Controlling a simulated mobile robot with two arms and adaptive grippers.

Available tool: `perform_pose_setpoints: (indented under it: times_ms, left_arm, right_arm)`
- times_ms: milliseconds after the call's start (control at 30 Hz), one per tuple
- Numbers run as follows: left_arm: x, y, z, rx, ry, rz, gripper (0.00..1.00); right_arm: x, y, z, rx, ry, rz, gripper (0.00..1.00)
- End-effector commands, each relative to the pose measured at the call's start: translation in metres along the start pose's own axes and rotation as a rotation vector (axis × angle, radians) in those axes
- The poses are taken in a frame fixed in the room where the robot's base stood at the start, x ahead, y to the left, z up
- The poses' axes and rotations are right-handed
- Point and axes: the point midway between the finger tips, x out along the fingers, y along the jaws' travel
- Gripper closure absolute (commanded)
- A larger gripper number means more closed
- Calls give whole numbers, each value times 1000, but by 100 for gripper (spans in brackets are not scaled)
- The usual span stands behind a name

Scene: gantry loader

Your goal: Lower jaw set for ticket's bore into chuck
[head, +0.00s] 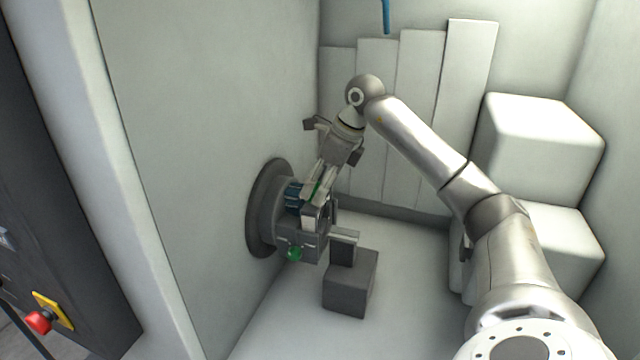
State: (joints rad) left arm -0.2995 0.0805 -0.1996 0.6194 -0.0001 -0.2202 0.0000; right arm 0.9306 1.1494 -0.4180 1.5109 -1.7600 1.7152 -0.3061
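The chuck (263,220) is a dark round flange with a grey body on the left wall. A blue part (293,196) shows at its upper side, and a green round knob (294,254) at its lower front. My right gripper (313,203) reaches down from the upper right and its end overlaps the chuck's face. A pale piece with a green stripe (316,190) shows at the gripper's end. I cannot tell whether it is a held jaw set or part of the fingers, nor whether it touches the chuck. The ticket is not visible. My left gripper is out of view.
A dark grey block (350,284) with an upright post stands on the floor right of the chuck. Pale stacked boxes (541,136) stand at the right, and pale panels (420,115) lean at the back. A red stop button (39,321) is outside at lower left.

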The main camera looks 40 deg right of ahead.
Motion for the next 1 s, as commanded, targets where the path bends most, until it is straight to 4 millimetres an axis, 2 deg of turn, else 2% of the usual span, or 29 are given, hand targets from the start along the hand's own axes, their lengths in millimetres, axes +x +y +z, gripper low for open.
perform_pose_setpoints:
  times_ms: [333, 467, 567, 800, 1000]
  left_arm:
    - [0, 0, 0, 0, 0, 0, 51]
    - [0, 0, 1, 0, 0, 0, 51]
    - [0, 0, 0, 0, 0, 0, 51]
    - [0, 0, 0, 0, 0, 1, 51]
    - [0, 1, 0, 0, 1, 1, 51]
  right_arm:
    - [1, 0, -1, 0, 5, 2, 25]
    - [-7, 0, 0, 0, 1, 0, 25]
    - [-23, -1, 0, 0, -1, -2, 25]
    - [-77, 0, 1, 0, -3, -2, 25]
    - [-107, 0, 1, 0, -2, -1, 25]
